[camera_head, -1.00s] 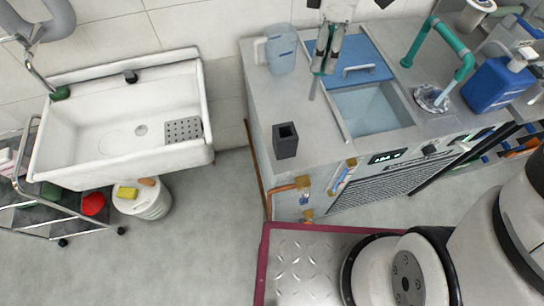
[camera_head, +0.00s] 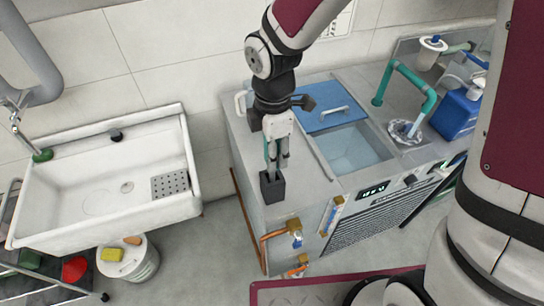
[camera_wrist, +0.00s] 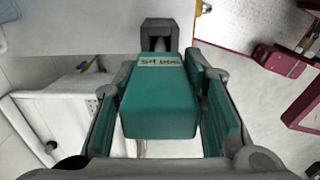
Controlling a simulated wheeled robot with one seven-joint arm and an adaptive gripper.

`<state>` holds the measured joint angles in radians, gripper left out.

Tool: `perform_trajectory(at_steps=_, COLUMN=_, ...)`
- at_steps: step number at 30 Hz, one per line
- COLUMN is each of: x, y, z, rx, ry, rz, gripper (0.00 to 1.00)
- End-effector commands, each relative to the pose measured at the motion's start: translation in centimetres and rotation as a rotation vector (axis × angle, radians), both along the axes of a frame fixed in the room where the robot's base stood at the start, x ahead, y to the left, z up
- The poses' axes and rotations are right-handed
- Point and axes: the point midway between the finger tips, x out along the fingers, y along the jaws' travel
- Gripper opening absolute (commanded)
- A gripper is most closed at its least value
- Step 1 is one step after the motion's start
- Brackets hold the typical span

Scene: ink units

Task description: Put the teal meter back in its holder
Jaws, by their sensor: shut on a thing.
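The teal meter (camera_wrist: 160,100) is a boxy teal body with a pale label, held between the teal-padded fingers of my gripper (camera_wrist: 166,85) in the wrist view. Its narrow grey end points at the dark grey holder (camera_wrist: 173,28), at the holder's mouth; I cannot tell how far inside it is. In the head view my gripper (camera_head: 278,160) points down right above the holder (camera_head: 272,189), a small dark square-mouthed block on the counter's front left corner. The meter is mostly hidden by the fingers there.
The grey counter (camera_head: 300,190) carries a water bath (camera_head: 355,148) with a blue lid (camera_head: 325,113), right of the holder. A pale jug (camera_head: 241,103) stands behind my gripper. A teal pipe (camera_head: 388,80) rises farther right. A white sink (camera_head: 90,170) is left, across a gap.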

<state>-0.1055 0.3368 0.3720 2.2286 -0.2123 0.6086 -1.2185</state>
Motion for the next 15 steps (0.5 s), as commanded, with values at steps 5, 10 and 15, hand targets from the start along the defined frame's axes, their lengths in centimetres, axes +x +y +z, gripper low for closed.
perform_trajectory(at_steps=5, x=0.0, y=0.0, z=-1.5, rx=0.0, ry=0.0, rz=0.0, gripper=0.08)
perform_trajectory(at_steps=10, x=-0.1, y=0.0, z=-3.7, rx=-0.002, ry=0.004, rz=0.001, gripper=0.08)
perform_trajectory(at_steps=15, x=0.0, y=0.0, z=-5.2, rx=-0.001, ry=0.0, rz=0.0, gripper=0.08)
